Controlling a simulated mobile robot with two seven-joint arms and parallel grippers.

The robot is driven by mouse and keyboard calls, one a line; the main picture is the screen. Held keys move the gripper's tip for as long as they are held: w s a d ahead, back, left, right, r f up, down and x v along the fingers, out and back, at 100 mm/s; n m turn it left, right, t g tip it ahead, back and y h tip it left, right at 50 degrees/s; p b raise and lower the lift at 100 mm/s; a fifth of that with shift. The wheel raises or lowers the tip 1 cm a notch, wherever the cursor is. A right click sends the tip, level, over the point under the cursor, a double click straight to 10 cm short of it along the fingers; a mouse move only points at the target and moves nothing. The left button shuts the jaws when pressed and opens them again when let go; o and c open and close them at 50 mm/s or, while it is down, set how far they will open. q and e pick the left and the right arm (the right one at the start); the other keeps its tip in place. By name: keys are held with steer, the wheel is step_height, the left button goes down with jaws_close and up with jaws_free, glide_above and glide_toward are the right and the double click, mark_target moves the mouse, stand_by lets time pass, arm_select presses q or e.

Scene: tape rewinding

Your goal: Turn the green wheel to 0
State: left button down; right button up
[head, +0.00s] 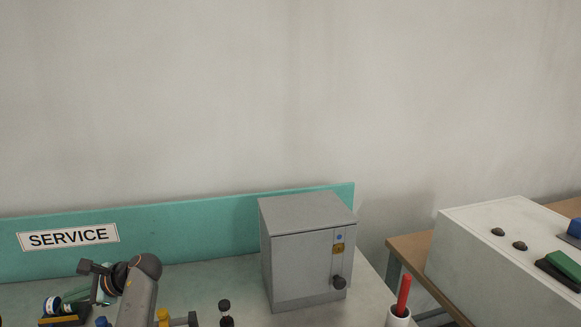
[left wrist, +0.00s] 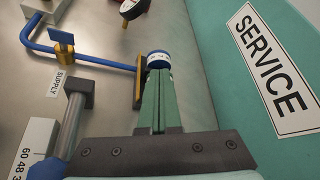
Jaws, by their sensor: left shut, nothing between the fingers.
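No green wheel can be made out in either view. My left gripper (head: 68,299) is at the lower left of the head view, over the bench in front of the SERVICE board. Its green fingers (left wrist: 158,82) are shut together with nothing between them. Their tips point at a white cylinder with a blue cap (left wrist: 158,58); I cannot tell whether they touch it. A white block with printed numbers (left wrist: 36,142) is at the lower left of the left wrist view, partly cut off, with a blue knob (left wrist: 46,168) beside it. My right gripper is not in view.
The teal SERVICE board (head: 180,233) stands behind.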

arm_select(q)
steer(key=shift+s+d+r+p, duration=0.1)
steer(key=shift+r+p, duration=0.15)
steer(key=shift+p, duration=0.15)
steer(key=shift+w+d, duration=0.3)
steer(key=shift+d, duration=0.65)
steer(key=shift+w+d, duration=0.3)
steer(key=shift+d, duration=0.6)
steer(key=shift+w+d, duration=0.3)
steer(key=shift+d, duration=0.65)
